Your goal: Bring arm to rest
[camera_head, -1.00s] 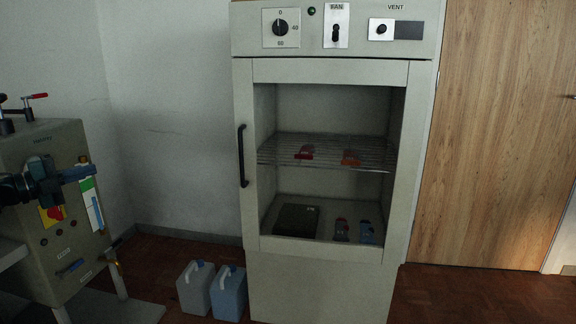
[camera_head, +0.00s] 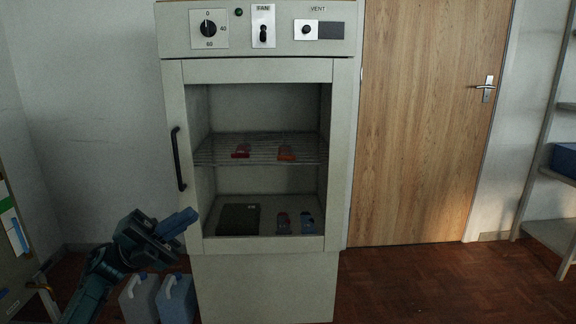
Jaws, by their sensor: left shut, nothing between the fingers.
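My left gripper (camera_head: 176,224) shows at the lower left in the head view, its blue fingers together and empty. It is in front of the lower left of the grey cabinet (camera_head: 265,285), below the black door handle (camera_head: 178,158). I cannot tell whether it touches the cabinet. My left arm comes up from the bottom edge and partly covers the jugs behind it. My right gripper is not in view.
A wooden door (camera_head: 425,130) and a shelf rack (camera_head: 548,150) are at right. The floor at right is clear.

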